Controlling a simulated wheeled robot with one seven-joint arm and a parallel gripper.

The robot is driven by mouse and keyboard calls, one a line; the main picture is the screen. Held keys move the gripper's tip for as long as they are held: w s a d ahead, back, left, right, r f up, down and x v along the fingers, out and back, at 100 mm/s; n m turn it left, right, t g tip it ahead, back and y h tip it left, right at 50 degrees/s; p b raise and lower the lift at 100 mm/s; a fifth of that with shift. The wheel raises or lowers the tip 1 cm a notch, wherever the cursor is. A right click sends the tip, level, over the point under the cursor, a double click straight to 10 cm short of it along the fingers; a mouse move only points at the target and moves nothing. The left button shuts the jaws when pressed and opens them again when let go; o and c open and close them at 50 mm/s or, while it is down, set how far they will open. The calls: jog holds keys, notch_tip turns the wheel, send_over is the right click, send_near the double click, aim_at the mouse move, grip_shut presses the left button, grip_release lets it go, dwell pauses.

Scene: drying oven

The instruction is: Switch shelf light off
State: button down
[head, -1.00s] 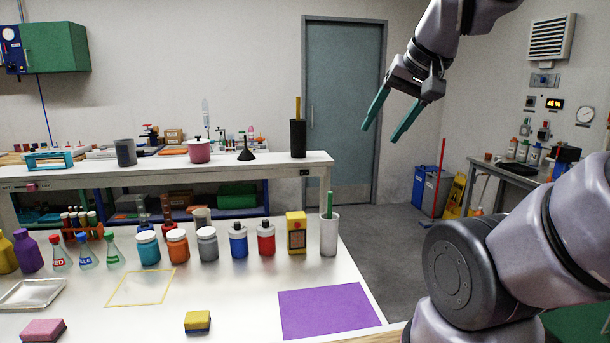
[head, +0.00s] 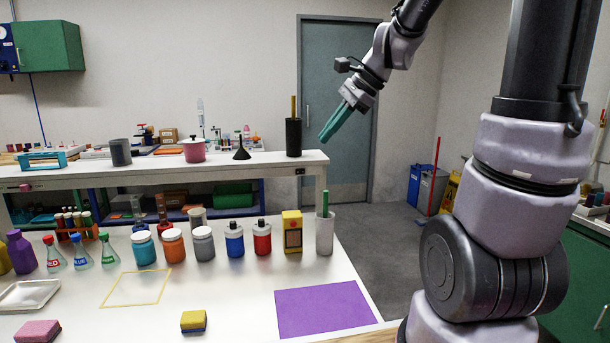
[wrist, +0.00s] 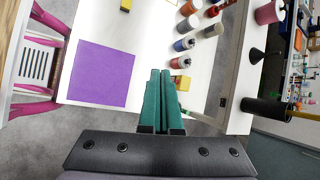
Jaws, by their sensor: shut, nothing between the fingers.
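A small black switch-like plate (head: 299,172) sits on the front edge of the raised white shelf (head: 230,168), near its right end. It also shows in the wrist view (wrist: 223,102), right of my fingers. I cannot tell which of these works the shelf light, or whether the light is lit. My gripper (head: 325,137) has green fingers closed together and empty. In the head view it is above and right of the black plate, pointing down-left. The wrist view shows the fingers (wrist: 160,73) side by side.
A black cylinder (head: 293,138) with a stick stands on the shelf near my gripper. Below, a white cup (head: 325,238), a yellow box (head: 292,232) and several jars line the table. A purple mat (head: 325,311) lies in front.

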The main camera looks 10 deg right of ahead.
jog(key=w+f+m+y, duration=0.4)
jog(key=w+m, duration=0.3)
jog(key=w, duration=0.3)
jog(key=m+t+y, duration=0.4)
jog(key=m+t, duration=0.4)
jog(key=m, duration=1.3)
send_near(300, 172)
jog(key=s+d, duration=0.2)
jog(key=s, duration=0.1)
jog(key=shift+a+r, duration=0.25)
jog(key=shift+w+a, duration=0.1)
jog(key=x, duration=0.9)
jog(key=shift+w+a, duration=0.25)
jog(key=shift+a, duration=0.05)
jog(key=shift+f, duration=0.1)
